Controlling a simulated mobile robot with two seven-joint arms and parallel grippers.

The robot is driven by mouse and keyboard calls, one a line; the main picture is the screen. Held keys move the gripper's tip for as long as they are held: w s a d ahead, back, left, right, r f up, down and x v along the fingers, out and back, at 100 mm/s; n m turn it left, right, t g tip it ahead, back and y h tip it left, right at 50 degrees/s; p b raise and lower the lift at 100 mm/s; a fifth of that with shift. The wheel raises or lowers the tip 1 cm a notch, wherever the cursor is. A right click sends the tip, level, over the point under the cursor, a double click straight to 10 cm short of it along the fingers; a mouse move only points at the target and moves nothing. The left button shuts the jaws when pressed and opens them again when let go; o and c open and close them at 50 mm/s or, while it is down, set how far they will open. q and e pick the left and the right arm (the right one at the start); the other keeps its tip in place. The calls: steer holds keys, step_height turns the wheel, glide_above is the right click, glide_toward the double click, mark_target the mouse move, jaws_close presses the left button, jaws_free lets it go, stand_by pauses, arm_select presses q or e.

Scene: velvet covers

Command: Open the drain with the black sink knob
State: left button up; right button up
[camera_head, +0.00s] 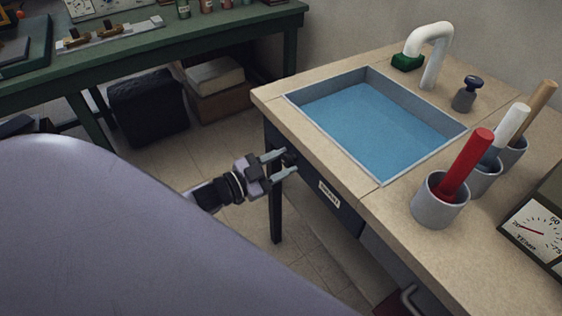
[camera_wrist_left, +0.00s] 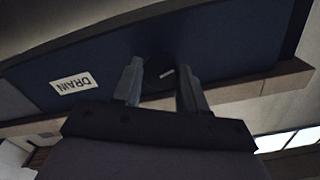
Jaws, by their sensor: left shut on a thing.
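The black sink knob (camera_head: 290,158) is on the dark blue front panel of the sink counter, below the basin's left corner. It also shows in the left wrist view (camera_wrist_left: 157,72), round and dark with a short white mark. My left gripper (camera_head: 287,163) is shut on the knob, one finger on each side; the wrist view shows both fingers (camera_wrist_left: 158,82) flanking it. A white label reading DRAIN (camera_wrist_left: 72,84) is on the panel beside the knob. The sink basin (camera_head: 375,177) holds blue water. My right gripper is not in view.
A white faucet (camera_head: 432,62) and a dark grey stopper-like item (camera_head: 464,95) stand behind the sink. Grey cups (camera_head: 440,208) with red, white and wooden handles stand to the right, near a gauge (camera_head: 540,225). A green workbench (camera_head: 180,35) is at the back left.

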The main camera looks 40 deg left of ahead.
arm_select(q)
steer(key=m, duration=0.3)
steer(key=shift+m, duration=0.4)
steer(key=m, duration=0.3)
steer(key=shift+f+m, duration=0.1)
steer(key=shift+m, duration=0.2)
steer(key=m+b, duration=0.1)
steer(key=m, duration=0.3)
steer(key=shift+m+b, duration=0.5)
steer(key=shift+m, duration=1.4)
steer(key=o, duration=1.1)
steer(key=shift+c, duration=0.2)
steer(key=shift+s, duration=0.1)
steer(key=v, duration=0.7)
